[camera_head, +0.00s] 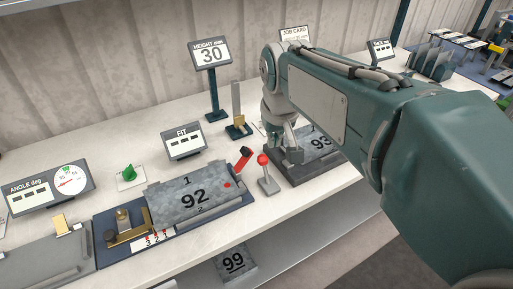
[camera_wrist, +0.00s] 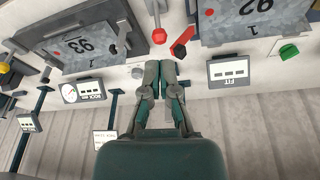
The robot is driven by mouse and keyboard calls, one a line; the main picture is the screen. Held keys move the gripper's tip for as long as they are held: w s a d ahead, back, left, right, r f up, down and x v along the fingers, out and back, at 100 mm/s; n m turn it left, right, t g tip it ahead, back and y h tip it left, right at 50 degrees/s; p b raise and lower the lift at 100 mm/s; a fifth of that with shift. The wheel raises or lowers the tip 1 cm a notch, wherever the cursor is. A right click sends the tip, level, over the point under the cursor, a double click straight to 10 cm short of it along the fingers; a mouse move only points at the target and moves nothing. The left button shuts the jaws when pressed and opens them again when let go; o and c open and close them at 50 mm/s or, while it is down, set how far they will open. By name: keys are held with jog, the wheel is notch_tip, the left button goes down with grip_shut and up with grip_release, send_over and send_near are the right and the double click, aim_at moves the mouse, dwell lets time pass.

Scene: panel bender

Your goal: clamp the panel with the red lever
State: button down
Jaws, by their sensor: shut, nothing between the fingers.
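The grey panel marked 92 (camera_head: 185,202) lies flat on the blue bender bed (camera_head: 106,248); it also shows at the upper right of the wrist view (camera_wrist: 235,22). A red lever (camera_head: 243,159) stands tilted at the panel's far right corner; it also shows in the wrist view (camera_wrist: 182,43). Beside it is a red ball knob (camera_head: 263,159) on a short post, also in the wrist view (camera_wrist: 158,36). My gripper (camera_wrist: 160,68) is shut and empty, apart from the lever and the knob. In the head view it is right of both, near panel 93.
Panel 93 (camera_head: 313,146) lies on a dark base at the right, close to my gripper. A FIT display (camera_head: 184,142), a green knob (camera_head: 129,174) and a height display (camera_head: 209,54) on a post stand behind. Panel 99 (camera_head: 234,262) is on a lower shelf.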

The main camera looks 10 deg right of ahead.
jog(key=g, duration=0.1)
send_over(265, 169)
jog(key=a, duration=0.1)
jog(key=f, duration=0.2)
jog(key=w+f+g, duration=0.2)
jog(key=w+f, duration=0.3)
jog(key=w, duration=0.3)
jog(key=shift+w+a+f+n+h, duration=0.15)
jog(key=shift+w+a+n+h, duration=0.15)
jog(key=f, duration=1)
jog(key=shift+d, duration=0.3)
jog(key=shift+s+d+r, duration=0.1)
jog(key=shift+s+r, duration=0.1)
jog(key=shift+s, duration=0.3)
jog(key=shift+s+r, duration=0.2)
jog(key=shift+s, duration=0.3)
jog(key=shift+s+r, duration=0.25)
jog(key=shift+s, duration=0.6)
